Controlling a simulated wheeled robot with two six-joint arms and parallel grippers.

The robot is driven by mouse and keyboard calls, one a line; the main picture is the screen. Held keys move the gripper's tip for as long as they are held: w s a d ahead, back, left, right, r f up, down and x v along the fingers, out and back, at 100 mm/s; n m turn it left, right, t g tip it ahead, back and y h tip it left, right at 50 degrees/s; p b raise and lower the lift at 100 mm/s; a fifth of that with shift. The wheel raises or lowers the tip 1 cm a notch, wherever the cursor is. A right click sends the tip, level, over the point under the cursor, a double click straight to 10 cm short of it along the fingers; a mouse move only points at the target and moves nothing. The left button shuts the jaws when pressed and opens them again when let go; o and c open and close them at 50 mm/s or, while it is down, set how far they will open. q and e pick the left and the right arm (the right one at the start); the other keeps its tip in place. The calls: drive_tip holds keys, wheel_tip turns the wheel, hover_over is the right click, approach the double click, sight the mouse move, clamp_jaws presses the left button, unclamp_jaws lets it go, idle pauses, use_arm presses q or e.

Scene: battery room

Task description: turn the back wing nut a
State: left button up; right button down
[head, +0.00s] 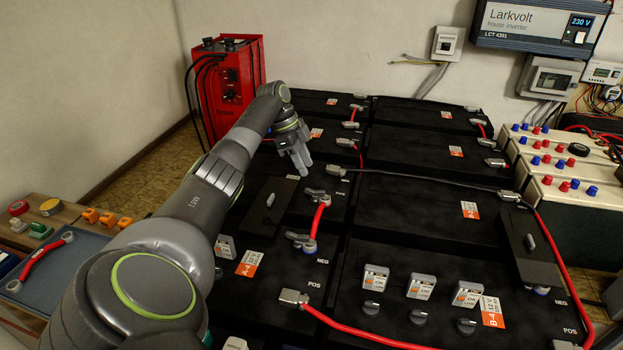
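My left gripper (301,166) hangs over the left column of black batteries, fingers pointing down. Its fingers look close together, but their gap is not clear, and I see nothing between them. A grey wing nut (315,192) sits at the back end of a short red cable link (319,216). Another grey wing nut (298,238) sits at its front end, near the NEG mark. The gripper is behind the back one in the picture and appears apart from it. I cannot tell for certain which one is called a. My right gripper is not in view.
Black lids with grey handles stand at left (267,205) and right (529,245). A red charger (229,85) stands behind. Red and black cables cross the battery tops.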

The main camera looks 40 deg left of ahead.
use_arm(q)
drive_tip(key=v, duration=0.9)
drive_tip(key=shift+r, duration=0.2)
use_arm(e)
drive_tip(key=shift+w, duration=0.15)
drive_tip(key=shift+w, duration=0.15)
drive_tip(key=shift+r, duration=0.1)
